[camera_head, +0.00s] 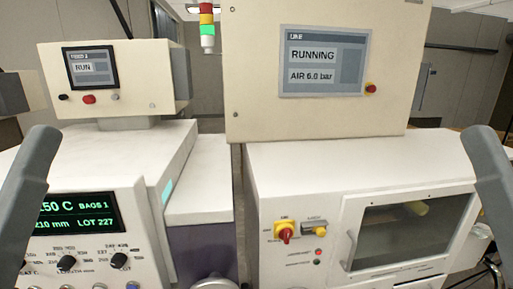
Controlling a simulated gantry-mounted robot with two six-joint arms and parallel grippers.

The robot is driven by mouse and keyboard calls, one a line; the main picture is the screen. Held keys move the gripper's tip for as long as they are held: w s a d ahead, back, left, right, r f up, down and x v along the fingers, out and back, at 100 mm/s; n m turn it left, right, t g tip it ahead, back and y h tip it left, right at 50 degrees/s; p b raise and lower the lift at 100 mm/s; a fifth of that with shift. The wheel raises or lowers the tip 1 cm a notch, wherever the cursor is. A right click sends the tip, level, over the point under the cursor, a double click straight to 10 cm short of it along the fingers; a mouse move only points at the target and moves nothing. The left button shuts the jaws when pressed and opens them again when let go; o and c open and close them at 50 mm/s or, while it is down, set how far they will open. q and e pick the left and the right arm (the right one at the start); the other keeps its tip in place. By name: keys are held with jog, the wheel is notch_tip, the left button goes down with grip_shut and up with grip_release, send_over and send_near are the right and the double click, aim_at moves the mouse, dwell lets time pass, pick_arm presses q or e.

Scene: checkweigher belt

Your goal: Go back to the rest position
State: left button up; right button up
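A grey part of my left arm rises at the left edge of the head view, and a matching grey part of my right arm rises at the right edge. No gripper fingers show on either side, so both grippers are out of view. I cannot see whether they hold anything. Neither visible arm part appears to touch the machines, though its depth is hard to judge.
The left machine has a RUN screen (90,67) and a green display (77,213). The right cabinet has a RUNNING screen (322,60), a red-yellow switch (285,232) and a windowed door (409,232). A signal tower (207,28) stands behind. A narrow gap separates the machines.

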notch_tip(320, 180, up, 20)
jog(key=p, duration=1.6)
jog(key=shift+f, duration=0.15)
